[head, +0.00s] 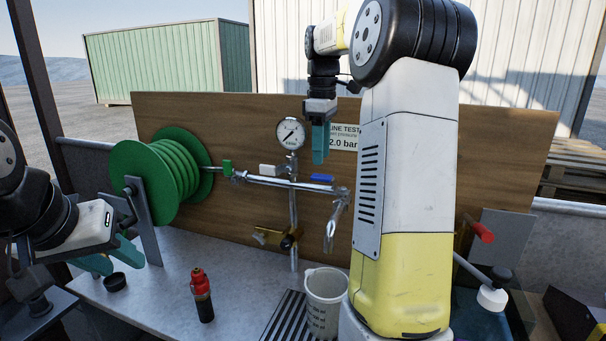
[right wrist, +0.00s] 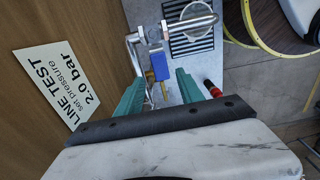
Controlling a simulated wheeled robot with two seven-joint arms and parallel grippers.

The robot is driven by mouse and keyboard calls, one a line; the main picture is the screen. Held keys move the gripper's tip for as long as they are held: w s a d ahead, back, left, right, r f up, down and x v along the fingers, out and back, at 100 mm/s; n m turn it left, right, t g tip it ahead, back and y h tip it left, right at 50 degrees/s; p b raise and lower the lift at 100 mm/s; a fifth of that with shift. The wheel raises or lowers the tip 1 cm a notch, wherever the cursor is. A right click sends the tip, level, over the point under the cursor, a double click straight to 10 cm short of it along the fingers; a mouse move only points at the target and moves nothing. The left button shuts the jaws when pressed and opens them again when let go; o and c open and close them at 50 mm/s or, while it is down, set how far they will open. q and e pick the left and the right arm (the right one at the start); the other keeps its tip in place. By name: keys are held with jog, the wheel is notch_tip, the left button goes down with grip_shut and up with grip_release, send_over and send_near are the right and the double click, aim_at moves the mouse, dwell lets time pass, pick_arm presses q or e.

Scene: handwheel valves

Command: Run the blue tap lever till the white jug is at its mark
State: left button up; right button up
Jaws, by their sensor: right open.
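The blue tap lever (head: 322,178) sits on the pipe above the curved spout (head: 335,222). The white jug (head: 325,288) stands below that spout by the drain grate; its water level and mark cannot be made out. My right gripper (head: 320,145) points down above the blue lever. In the right wrist view its teal fingers (right wrist: 162,77) are apart, and the blue lever (right wrist: 160,67) shows between and beyond them; I cannot tell whether they touch it. The jug also shows in the right wrist view (right wrist: 191,14). My left gripper (head: 115,259) is open and empty at the lower left.
A green hose reel (head: 165,175) stands left, with a green lever (head: 227,167) beside it. A pressure gauge (head: 290,133) rises above the pipe. A red-and-black bottle (head: 201,296) and a black cap (head: 115,282) are on the bench. A red-handled lever (head: 480,231) is at right.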

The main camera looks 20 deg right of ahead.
aim_at(321, 175)
jog(key=shift+s+f, duration=0.1)
jog(key=shift+f, duration=2.85)
grip_shut()
